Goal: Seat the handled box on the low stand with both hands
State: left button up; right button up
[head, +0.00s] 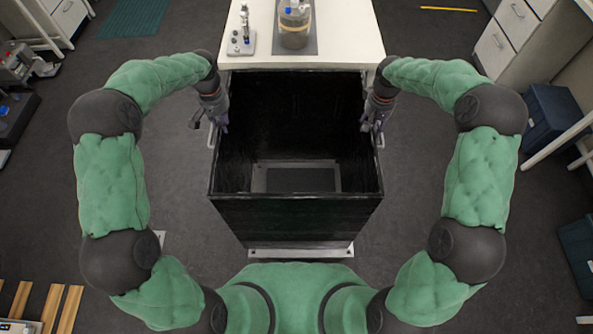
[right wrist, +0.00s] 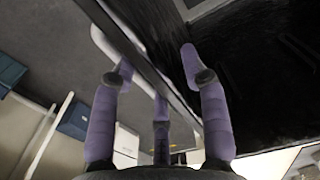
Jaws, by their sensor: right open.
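The handled box (head: 295,212) is a black, open-topped box in the middle of the head view, with a pale handle on each side. Its left handle (head: 211,138) is beside my left gripper (head: 213,120), whose finger gap is too small to judge. My right gripper (head: 373,122) is at the right wall by the right handle (head: 381,140). In the right wrist view my right gripper (right wrist: 157,62) is open, its fingers on either side of the box wall; the pale handle (right wrist: 112,42) shows beside one finger. A pale low edge (head: 300,252), apparently the low stand, shows below the box's near side.
A white table (head: 345,30) stands just beyond the box, carrying a jar (head: 294,25) on a dark mat and a small instrument (head: 242,38). White drawers (head: 505,45) stand at the back right. A blue bin (head: 552,118) is at the right. Floor beside the box is clear.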

pick_arm(q)
jog(key=shift+f, duration=2.25)
pick_arm(e)
jog(key=shift+f, duration=2.25)
pick_arm(q)
jog(key=shift+c, duration=0.2)
pick_arm(e)
jog(key=shift+c, duration=0.3)
pick_arm(q)
jog(key=c, duration=0.5)
pick_arm(e)
jog(key=c, duration=0.5)
pick_arm(q)
grip_shut()
pick_arm(e)
grip_shut()
pick_arm(q)
jog(key=shift+w+r, duration=0.15)
pick_arm(e)
jog(key=shift+w+r, duration=0.1)
jog(key=shift+r, duration=0.05)
